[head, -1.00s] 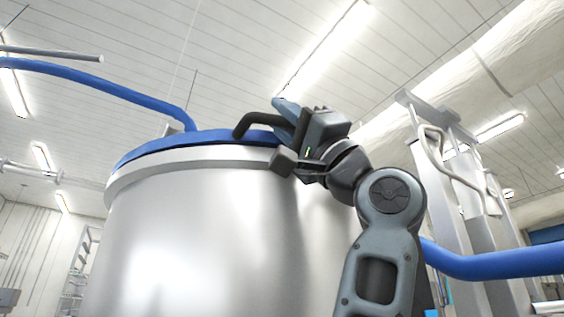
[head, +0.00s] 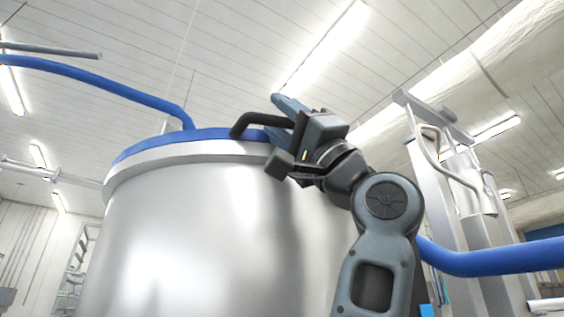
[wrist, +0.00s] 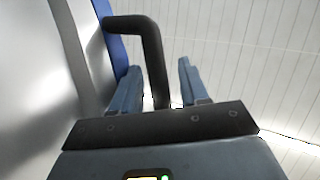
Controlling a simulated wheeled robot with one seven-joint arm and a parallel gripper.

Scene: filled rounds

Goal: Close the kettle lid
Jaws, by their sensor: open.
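The kettle (head: 185,235) is a large steel vessel that fills the left and middle of the head view. Its blue lid (head: 175,142) shows edge-on along the top rim; I cannot tell whether it sits fully down. A dark bent handle (head: 246,121) stands up at the lid's right side. My gripper (head: 281,118) is at this handle, right of the lid. In the wrist view, the handle (wrist: 150,42) passes between my two blue fingers, which stand apart with a gap on the right. The lid's blue edge (wrist: 118,45) lies just left.
A blue pipe (head: 110,88) comes down to the back of the kettle. Another blue pipe (head: 490,262) and a steel frame (head: 445,170) stand to the right, behind my arm. The space above the kettle is open up to the ceiling.

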